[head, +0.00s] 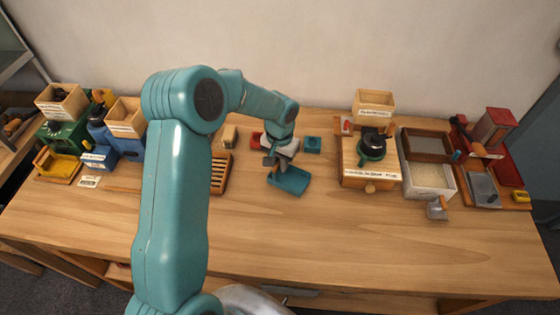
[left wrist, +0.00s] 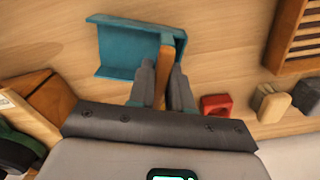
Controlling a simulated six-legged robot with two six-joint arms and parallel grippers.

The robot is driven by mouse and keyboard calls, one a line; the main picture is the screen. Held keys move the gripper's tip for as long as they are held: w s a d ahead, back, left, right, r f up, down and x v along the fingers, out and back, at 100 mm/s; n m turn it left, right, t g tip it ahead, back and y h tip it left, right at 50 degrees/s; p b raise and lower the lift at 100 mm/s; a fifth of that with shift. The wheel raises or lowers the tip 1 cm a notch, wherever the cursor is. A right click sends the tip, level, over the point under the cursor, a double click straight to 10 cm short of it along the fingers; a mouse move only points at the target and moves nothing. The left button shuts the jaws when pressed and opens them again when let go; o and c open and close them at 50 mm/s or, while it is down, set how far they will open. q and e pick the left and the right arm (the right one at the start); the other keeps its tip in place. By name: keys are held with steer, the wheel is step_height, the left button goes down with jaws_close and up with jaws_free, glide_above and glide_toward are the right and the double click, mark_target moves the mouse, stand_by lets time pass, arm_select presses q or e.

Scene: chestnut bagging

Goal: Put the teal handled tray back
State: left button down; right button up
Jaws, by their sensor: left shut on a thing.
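The teal tray (head: 289,181) is near the middle of the table, in front of the back row of items. In the left wrist view the tray (left wrist: 128,45) shows its flat bottom, raised edges and a wooden handle (left wrist: 165,62). My left gripper (head: 271,164) is shut on that handle, with one finger on each side of it, as the left wrist view (left wrist: 163,80) shows. I cannot tell whether the tray touches the tabletop. My right gripper does not show.
A slatted wooden rack (head: 220,172) lies left of the tray. A small teal block (head: 312,144) and a red item (head: 256,139) are behind it. A wooden box with a dark green pot (head: 371,146) stands to the right. The front middle of the table (head: 330,235) is clear.

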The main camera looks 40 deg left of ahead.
arm_select(q)
steer(key=shift+w+f, duration=0.15)
steer(key=shift+f, duration=0.3)
steer(key=shift+r, duration=0.1)
steer(key=shift+s, duration=0.2)
steer(key=c, duration=1)
jaws_free()
steer(key=shift+w+f, duration=0.15)
steer(key=shift+f, duration=0.1)
steer(key=shift+c, duration=0.2)
steer(key=shift+r, duration=0.75)
step_height(320, 180, up, 11)
steer(key=b, duration=0.1)
steer(key=shift+b, duration=0.4)
